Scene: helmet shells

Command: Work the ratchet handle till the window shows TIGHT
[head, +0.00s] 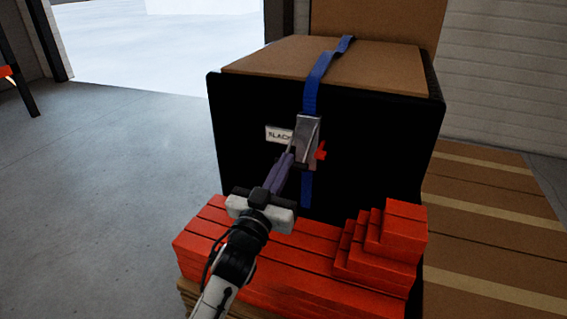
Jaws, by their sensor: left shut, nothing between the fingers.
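The ratchet (308,138) is a grey metal piece on a blue strap (318,80), against the front of a black crate (240,140). A small red part (321,151) sticks out on its right side. The window (279,134), a white label left of the ratchet, reads SLACK. My left gripper (289,158) is shut with nothing in it. Its fingertips are at the lower left of the ratchet; I cannot tell whether they touch it. The fingers partly cover the ratchet's lower left edge. My right gripper is not in view.
Red stacked blocks (290,256) lie below and in front of the crate, with a stepped pile (385,240) at right. A brown cardboard top (330,60) covers the crate. Brown boards (490,220) lie to the right. The grey floor (120,200) at left is clear.

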